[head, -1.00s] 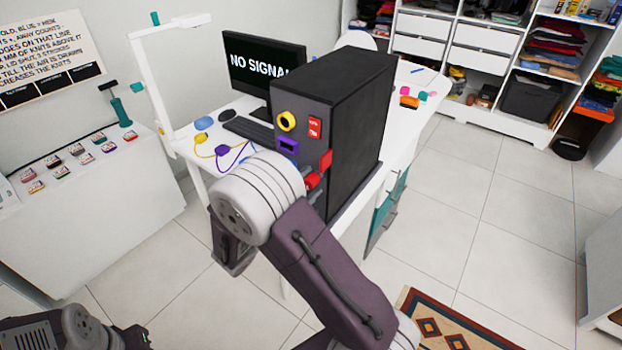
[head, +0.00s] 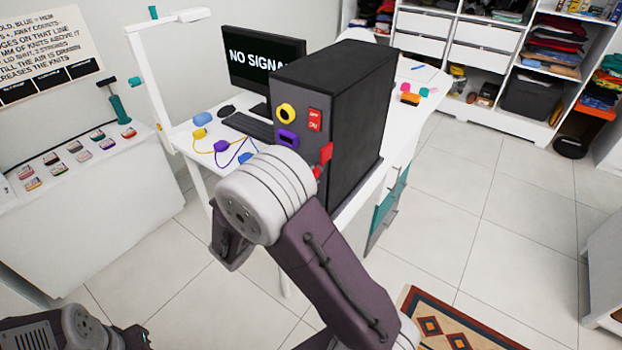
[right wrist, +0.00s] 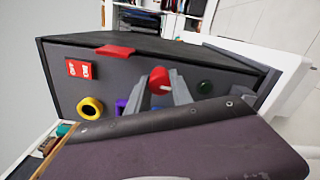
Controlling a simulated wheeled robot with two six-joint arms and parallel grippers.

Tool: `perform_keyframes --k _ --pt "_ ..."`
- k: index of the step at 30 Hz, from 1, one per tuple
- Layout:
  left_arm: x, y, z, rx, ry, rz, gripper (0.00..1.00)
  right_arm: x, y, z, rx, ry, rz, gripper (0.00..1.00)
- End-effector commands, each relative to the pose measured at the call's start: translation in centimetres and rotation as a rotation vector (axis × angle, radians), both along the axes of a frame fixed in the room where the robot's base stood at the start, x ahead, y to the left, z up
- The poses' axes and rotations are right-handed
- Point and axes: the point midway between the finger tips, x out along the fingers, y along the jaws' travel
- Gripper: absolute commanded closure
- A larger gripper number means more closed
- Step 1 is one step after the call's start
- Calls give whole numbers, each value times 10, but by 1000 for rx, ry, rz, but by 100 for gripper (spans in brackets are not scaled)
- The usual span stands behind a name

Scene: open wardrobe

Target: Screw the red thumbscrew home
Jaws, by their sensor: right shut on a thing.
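The red thumbscrew (right wrist: 160,79) is on the front of the black computer case (head: 345,110). In the right wrist view the two grey fingers of my right gripper (right wrist: 166,88) are shut on it, one on each side. In the head view only a small red part of the thumbscrew (head: 317,172) shows past my right wrist, and the fingertips are hidden. How deep its thread sits cannot be seen. My left arm is at the bottom left of the head view, and its fingers cannot be made out.
A red tab (head: 326,152), a red OFF/ON switch (head: 314,120), a yellow ring (head: 286,113) and a purple port (head: 287,138) are on the case front. The monitor (head: 262,68) and keyboard (head: 248,127) are behind on the white desk. Cables lie left of the case.

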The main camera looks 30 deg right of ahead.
Motion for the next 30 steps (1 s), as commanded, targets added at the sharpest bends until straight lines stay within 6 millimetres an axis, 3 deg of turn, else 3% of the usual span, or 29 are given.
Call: perform_keyframes --k 30 --pt "0 0 -66 0 0 0 100 0 0 -3 146 -356 1 100"
